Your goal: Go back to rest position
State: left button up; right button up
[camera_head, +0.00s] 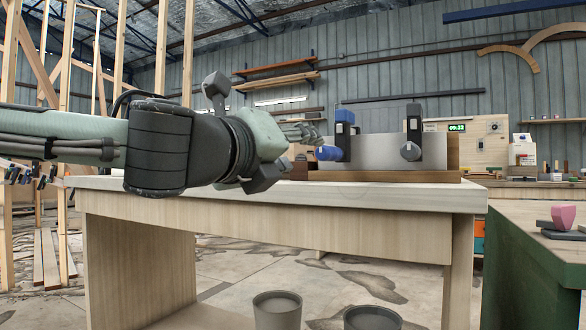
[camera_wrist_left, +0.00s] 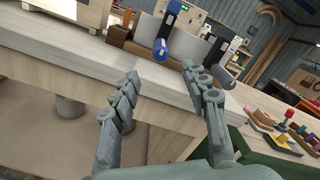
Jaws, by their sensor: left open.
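My left gripper (camera_head: 302,132) comes in from the left above the wooden workbench (camera_head: 330,194). In the left wrist view its two fingers (camera_wrist_left: 161,75) stand well apart with nothing between them. Behind the fingertips are a blue clamp (camera_head: 342,135) and a dark grey clamp (camera_head: 412,132) on a grey metal sheet (camera_head: 378,152) with a wooden base (camera_head: 385,176). In the head view the fingertips lie close to the blue clamp; I cannot tell if they touch. In the wrist view they appear apart from it. My right gripper is not in view.
A green bench (camera_head: 520,250) at the right holds a pink block (camera_head: 563,216). Timber framing (camera_head: 60,80) stands at the left. The front of the bench top is mostly clear.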

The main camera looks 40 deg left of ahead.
pick_arm(q)
jog(key=shift+s+d, duration=0.1)
jog(key=shift+s, duration=0.2)
jog(key=shift+w+f, duration=0.1)
